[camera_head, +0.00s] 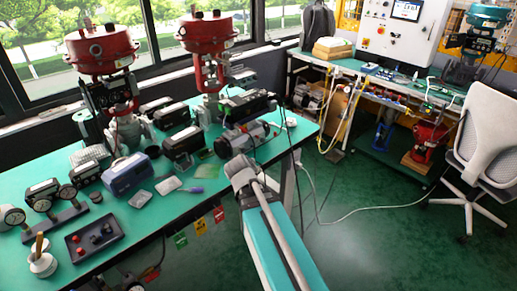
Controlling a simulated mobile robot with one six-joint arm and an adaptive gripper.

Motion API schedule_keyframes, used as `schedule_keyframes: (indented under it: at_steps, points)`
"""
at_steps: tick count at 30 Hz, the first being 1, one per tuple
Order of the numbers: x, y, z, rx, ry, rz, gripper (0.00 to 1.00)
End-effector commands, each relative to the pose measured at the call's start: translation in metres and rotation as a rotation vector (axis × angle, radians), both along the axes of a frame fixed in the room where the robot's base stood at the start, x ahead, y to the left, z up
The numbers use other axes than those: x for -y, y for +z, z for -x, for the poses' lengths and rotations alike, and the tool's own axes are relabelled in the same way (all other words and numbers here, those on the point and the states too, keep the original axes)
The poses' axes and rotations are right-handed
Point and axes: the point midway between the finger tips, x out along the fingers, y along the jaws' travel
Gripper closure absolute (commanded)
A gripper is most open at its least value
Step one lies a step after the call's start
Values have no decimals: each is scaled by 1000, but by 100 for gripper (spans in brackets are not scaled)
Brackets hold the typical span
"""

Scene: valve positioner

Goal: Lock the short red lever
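I cannot clearly pick out a short red lever. A small red part (151,273) shows below the front edge of the green table at the lower left, too small to identify. Small red and black pieces (96,239) lie in a black tray on the table. Two large red valve actuators (102,48) and (207,31) stand at the back of the table. My arm reaches from the bottom middle to the table's front edge, its grey end (240,170) close to a silver and black device (246,138). My gripper's fingers cannot be made out.
The green table (128,222) is crowded with black positioners, a blue box (128,174) and gauges (12,217). Green, yellow and red tags (200,227) hang from its front edge. A second bench and a chair (487,130) stand right. The green floor (385,245) has a cable across it.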

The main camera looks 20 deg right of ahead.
Motion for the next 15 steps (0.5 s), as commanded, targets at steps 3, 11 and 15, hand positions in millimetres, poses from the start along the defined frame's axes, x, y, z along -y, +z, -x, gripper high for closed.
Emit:
schedule_keyframes:
  at_steps: [3, 11, 15]
  points:
    - [23, -11, -24, 91, 76, 155, 50]
    - [50, -5, -65, 238, 283, 494, 50]
    - [53, -3, -79, 281, 390, 640, 50]
